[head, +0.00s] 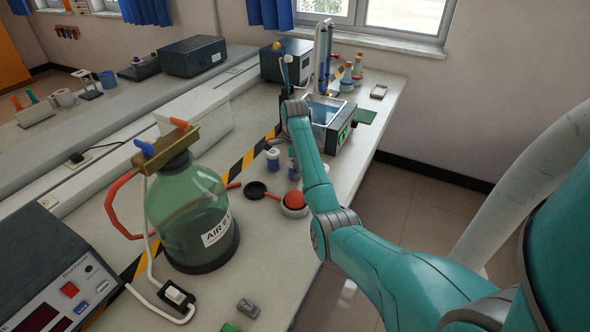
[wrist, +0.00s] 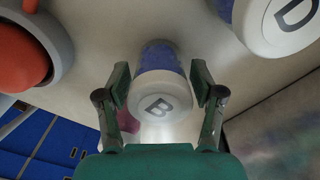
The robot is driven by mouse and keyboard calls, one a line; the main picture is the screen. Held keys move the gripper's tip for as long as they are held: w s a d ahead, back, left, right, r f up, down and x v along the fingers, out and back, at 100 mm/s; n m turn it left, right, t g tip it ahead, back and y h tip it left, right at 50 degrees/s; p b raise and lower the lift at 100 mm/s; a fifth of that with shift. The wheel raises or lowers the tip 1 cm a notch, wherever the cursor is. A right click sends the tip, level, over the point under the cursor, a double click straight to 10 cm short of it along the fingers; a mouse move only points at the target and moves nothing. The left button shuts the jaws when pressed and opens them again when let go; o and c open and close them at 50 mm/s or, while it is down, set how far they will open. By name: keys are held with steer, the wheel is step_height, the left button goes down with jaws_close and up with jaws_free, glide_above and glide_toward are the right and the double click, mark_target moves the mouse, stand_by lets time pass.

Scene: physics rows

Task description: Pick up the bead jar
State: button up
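In the wrist view a small jar (wrist: 160,92) with a white lid marked B and blue contents stands between the fingers of my gripper (wrist: 161,86). The fingers are spread on either side of it, with narrow gaps seeming to show. A second jar (wrist: 275,22) with a white lid marked D is at the top right, blue below its lid. In the head view a white-lidded blue jar (head: 273,158) stands on the bench, left of my arm.
A big green bottle (head: 190,215) stands nearer. A water bath (head: 325,112) is behind. The bench edge is right.

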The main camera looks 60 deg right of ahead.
steer(key=c, duration=0.8)
